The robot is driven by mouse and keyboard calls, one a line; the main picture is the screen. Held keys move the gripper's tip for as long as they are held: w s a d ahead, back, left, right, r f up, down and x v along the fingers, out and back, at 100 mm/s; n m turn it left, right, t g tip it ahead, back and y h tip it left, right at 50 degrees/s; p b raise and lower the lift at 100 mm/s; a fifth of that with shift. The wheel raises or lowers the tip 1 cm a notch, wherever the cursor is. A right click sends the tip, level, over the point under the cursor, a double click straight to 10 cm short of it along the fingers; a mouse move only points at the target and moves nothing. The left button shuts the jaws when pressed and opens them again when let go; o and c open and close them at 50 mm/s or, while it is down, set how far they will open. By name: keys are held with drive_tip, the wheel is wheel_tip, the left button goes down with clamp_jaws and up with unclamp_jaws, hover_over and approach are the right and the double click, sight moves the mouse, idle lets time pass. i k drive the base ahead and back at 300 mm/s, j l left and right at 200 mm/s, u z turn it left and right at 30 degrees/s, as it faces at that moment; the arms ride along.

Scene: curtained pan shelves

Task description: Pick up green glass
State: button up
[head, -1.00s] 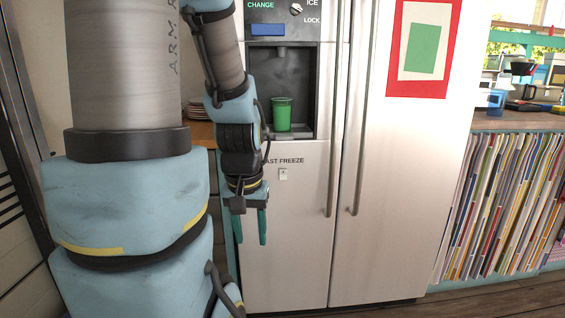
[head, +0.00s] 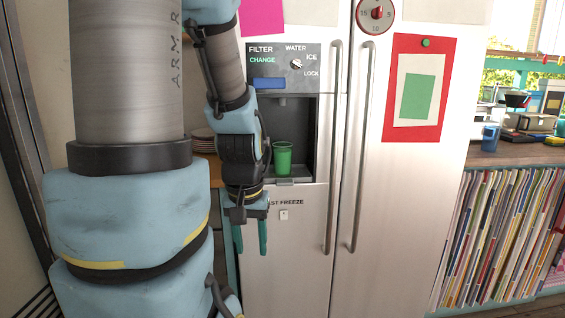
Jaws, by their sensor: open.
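The green glass (head: 283,160) stands upright in the dispenser recess (head: 302,130) of the steel fridge, on the small drip ledge. My gripper (head: 250,250) points down in front of the fridge door, below and to the left of the glass. Its two green fingers are apart with nothing between them. My wrist is close to the left side of the glass in the picture and overlaps the left edge of the recess.
Long vertical handles (head: 333,150) run down the fridge doors to the right of the dispenser. A stack of plates (head: 203,140) sits on a wooden counter at left, partly behind my arm. At right, a counter (head: 520,152) holds a blue cup (head: 490,137) above a row of upright records.

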sight(281, 151)
drive_tip(key=u, duration=0.45)
drive_tip(key=l+u, duration=0.15)
drive_tip(key=u, duration=0.7)
drive_tip(key=l+u, duration=0.15)
drive_tip(key=u, duration=0.3)
drive_tip(key=l+u, duration=0.1)
drive_tip(key=u, duration=0.8)
drive_tip(key=l+u, duration=0.1)
drive_tip(key=u, duration=0.3)
drive_tip(key=k+u, duration=0.15)
drive_tip(key=u, duration=0.25)
drive_tip(key=k, duration=0.75)
drive_tip(key=k+l+z, duration=0.1)
drive_tip(key=k+z, duration=0.15)
drive_tip(key=k+l+z, duration=0.15)
drive_tip(key=k+z, duration=0.4)
drive_tip(key=i+l, duration=0.05)
drive_tip(key=i, duration=0.05)
